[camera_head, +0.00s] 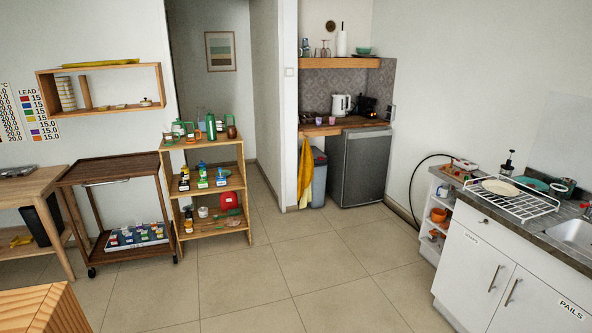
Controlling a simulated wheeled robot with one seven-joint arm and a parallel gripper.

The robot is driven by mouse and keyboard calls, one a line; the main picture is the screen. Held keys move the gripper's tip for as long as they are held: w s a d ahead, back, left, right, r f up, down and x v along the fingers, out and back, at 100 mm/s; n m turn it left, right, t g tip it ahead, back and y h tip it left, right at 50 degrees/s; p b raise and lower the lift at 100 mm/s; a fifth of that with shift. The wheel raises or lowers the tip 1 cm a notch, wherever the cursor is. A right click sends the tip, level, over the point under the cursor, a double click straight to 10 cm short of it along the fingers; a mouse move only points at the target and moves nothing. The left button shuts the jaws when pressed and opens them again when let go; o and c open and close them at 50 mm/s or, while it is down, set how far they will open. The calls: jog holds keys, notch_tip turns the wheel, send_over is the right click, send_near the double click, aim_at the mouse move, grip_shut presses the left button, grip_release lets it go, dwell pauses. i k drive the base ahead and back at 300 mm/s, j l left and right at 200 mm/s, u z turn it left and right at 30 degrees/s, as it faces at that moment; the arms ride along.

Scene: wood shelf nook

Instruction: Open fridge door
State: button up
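A small grey fridge (362,168) stands in the nook at the back, under a wooden counter. Its door looks shut. I cannot make out a handle on it. The fridge is across the room from my camera. My gripper does not show in this view.
A grey bin (318,180) with a yellow cloth (305,175) stands left of the fridge. A wooden shelf unit (206,190) and a dark cart (118,208) are at left. A white sink cabinet (480,262) is at right. The tiled floor (300,262) between is clear.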

aim_at(368, 152)
jog(key=i+l+z, duration=0.3)
jog(key=i, duration=0.45)
jog(key=i+j+z, duration=0.1)
jog(key=i+z, duration=0.15)
jog(key=i, duration=3.2)
jog(key=i+u, duration=0.1)
jog(key=i, duration=0.4)
jog(key=i+l+u, duration=0.15)
jog(key=i, duration=0.3)
jog(key=i+l+u, duration=0.1)
jog(key=i, duration=0.4)
jog(key=i+l+u, duration=0.5)
jog(key=i+u, duration=0.15)
jog(key=i, duration=0.1)
